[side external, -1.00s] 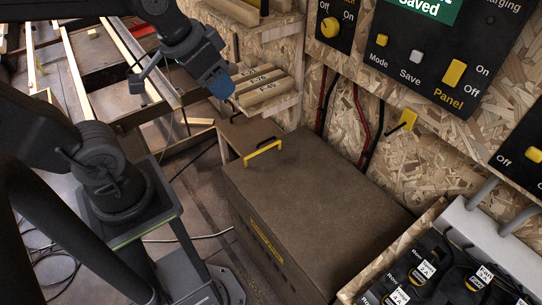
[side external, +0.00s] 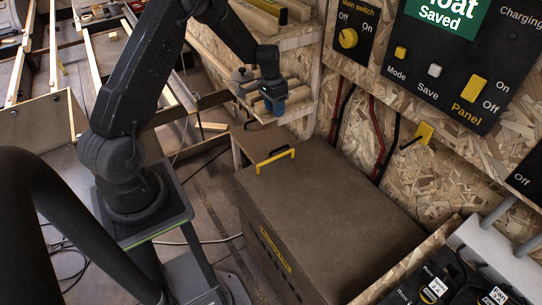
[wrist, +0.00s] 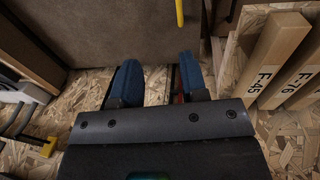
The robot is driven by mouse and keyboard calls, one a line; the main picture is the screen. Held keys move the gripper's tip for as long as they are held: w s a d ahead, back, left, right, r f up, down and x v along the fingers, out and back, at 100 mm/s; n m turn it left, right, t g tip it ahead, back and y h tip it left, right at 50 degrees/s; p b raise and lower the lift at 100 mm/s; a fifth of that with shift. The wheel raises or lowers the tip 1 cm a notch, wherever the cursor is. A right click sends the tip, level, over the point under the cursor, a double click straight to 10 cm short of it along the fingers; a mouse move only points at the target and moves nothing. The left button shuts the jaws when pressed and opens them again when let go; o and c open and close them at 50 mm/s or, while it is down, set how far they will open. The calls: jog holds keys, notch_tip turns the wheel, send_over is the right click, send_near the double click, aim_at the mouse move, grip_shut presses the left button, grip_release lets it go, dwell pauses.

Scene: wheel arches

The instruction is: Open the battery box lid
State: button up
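The battery box (side external: 330,205) is a brown box with its lid down, standing against the chipboard wall. A yellow handle (side external: 276,158) sits at the lid's far left edge; its end also shows at the top of the wrist view (wrist: 179,12). My gripper (side external: 277,108) is above and beyond the handle, near the shelf, apart from the box. In the wrist view my gripper (wrist: 158,75) has two blue fingers held apart with nothing between them. The brown lid (wrist: 115,30) fills the top of that view.
Labelled wooden blocks (wrist: 275,60) lie on the shelf close beside my gripper. Red and black cables (side external: 372,130) run down the wall behind the box. A yellow wall bracket (side external: 424,133) and control panels (side external: 450,70) are on the wall.

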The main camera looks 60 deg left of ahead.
jog(key=shift+g, duration=0.3)
jog(key=f, duration=1.4)
jog(key=s+f, duration=0.1)
jog(key=f, duration=0.7)
jog(key=shift+a+f, duration=0.1)
jog(key=shift+a, duration=0.25)
grip_shut()
